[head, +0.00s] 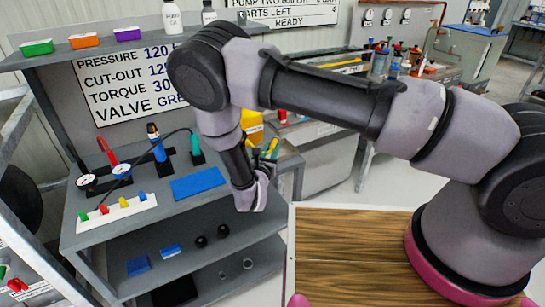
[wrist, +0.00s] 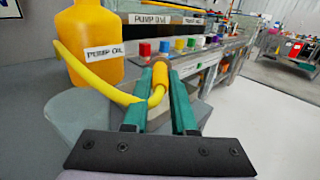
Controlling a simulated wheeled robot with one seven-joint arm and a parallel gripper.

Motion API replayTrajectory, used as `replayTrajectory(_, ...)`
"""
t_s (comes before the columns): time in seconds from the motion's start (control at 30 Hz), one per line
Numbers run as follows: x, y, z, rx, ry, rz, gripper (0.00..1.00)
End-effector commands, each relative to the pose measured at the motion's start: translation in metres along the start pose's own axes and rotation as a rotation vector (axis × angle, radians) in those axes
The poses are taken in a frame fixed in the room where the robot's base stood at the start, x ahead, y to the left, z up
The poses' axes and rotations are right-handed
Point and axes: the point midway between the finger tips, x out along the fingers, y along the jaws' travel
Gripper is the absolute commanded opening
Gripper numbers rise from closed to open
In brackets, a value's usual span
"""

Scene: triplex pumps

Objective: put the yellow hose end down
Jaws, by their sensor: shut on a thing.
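The yellow hose (wrist: 95,79) arches beside the large yellow jug (wrist: 90,40), which bears a PUMP OIL label. It runs down and right to my gripper (wrist: 166,72). Its thick yellow end (wrist: 158,82) is between the two teal fingers, which are shut on it. In the head view the jug (head: 252,127) is partly hidden behind my arm. My gripper's teal fingers (head: 270,149) show small there, at the right end of the bench by the jug. The hose is too small to make out clearly in that view.
The grey bench (head: 135,210) holds a blue mat (head: 198,184), gauges, a white tray of coloured pieces (head: 118,213) and upright tools. In the wrist view, a further bench with coloured blocks (wrist: 163,46) lies beyond my fingertips. Open floor (wrist: 250,120) is at its right.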

Motion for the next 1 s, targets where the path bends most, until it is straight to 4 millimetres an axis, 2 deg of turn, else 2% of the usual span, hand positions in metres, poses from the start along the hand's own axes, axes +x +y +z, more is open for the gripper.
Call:
replayTrajectory(0.27,0.0,-0.001,-0.035,-0.001,0.001,-0.001,0.0)
replayTrajectory(0.6,0.0,0.0,-0.038,0.0,0.0,0.0,0.0)
replayTrajectory(0.63,0.0,0.0,-0.039,0.0,0.0,0.0,0.29)
replayTrajectory(0.7,0.0,0.0,-0.038,0.0,0.001,-0.001,0.55)
replayTrajectory(1.0,0.0,0.0,-0.038,0.0,0.001,-0.001,0.55)
